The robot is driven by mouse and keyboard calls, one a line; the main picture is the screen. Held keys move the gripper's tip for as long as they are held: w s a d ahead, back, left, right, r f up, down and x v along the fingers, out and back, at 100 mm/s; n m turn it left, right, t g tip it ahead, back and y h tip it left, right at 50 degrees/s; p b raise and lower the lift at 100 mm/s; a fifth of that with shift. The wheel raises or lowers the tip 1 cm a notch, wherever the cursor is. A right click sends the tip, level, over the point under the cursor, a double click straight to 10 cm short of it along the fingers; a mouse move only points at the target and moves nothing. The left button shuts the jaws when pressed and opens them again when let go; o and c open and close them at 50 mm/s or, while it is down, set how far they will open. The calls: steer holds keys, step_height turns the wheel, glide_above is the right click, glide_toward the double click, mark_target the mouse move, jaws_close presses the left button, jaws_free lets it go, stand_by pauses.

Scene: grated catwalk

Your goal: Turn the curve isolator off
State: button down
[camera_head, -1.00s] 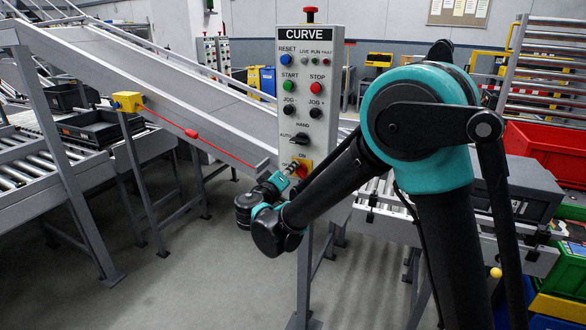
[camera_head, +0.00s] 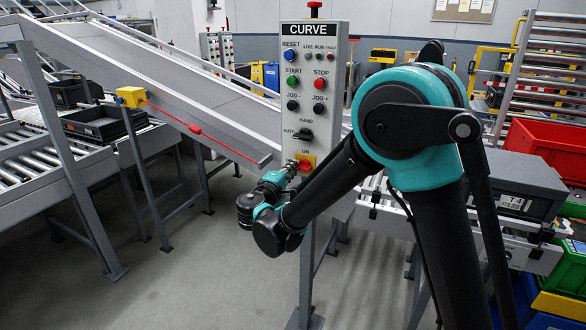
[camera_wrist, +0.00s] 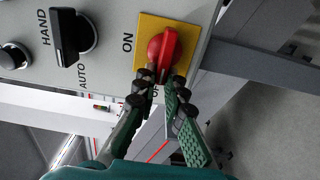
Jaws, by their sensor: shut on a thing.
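The CURVE panel (camera_head: 313,100) is a grey box on a post, with buttons, knobs and, at its bottom, the isolator, a red rotary knob on a yellow plate (camera_head: 306,162). In the wrist view the red isolator knob (camera_wrist: 164,52) sits on its yellow plate (camera_wrist: 187,39), with ON printed beside it and another label partly hidden by a finger. My gripper (camera_wrist: 165,82) has its fingertips at the knob's lower end, one on each side, shut on it. In the head view my gripper (camera_head: 291,169) reaches the panel's lower edge, its fingertips small and partly hidden.
The HAND/AUTO selector (camera_wrist: 66,38) is beside the isolator. A red emergency button (camera_head: 315,6) tops the panel. A sloped conveyor (camera_head: 165,70) runs behind it, with a red pull cord (camera_head: 195,129). A grey box (camera_head: 515,185) and red bin (camera_head: 545,150) are at right.

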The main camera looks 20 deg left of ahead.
steer(key=shift+f, duration=0.1)
stand_by(0.4)
steer(key=c, duration=1.6)
jaws_free()
steer(key=s+a, duration=0.1)
steer(key=s, duration=1.1)
steer(key=w+d+f+m+g+h, duration=0.1)
steer(key=w+d+f+m+g, duration=0.15)
steer(key=d, duration=0.75)
steer(key=w+d+f+m+g+h, duration=0.1)
steer(key=w+d+f+m+g, duration=0.2)
steer(key=d, duration=0.8)
steer(key=w+d+f+m+g+h, duration=0.1)
steer(key=w+d+f+g+h, duration=0.2)
steer(key=d, duration=0.7)
steer(key=s+d+f+m+g+y, duration=0.2)
steer(key=s+d+f+m+y, duration=0.1)
steer(key=s+d, duration=0.4)
steer(key=s+d+f+m+g+y, duration=0.3)
steer(key=s+d+f+m, duration=0.3)
steer(key=d, duration=0.5)
steer(key=shift+s+f+m+y, duration=0.3)
steer(key=shift+s+m, duration=0.45)
steer(key=shift+s, duration=0.3)
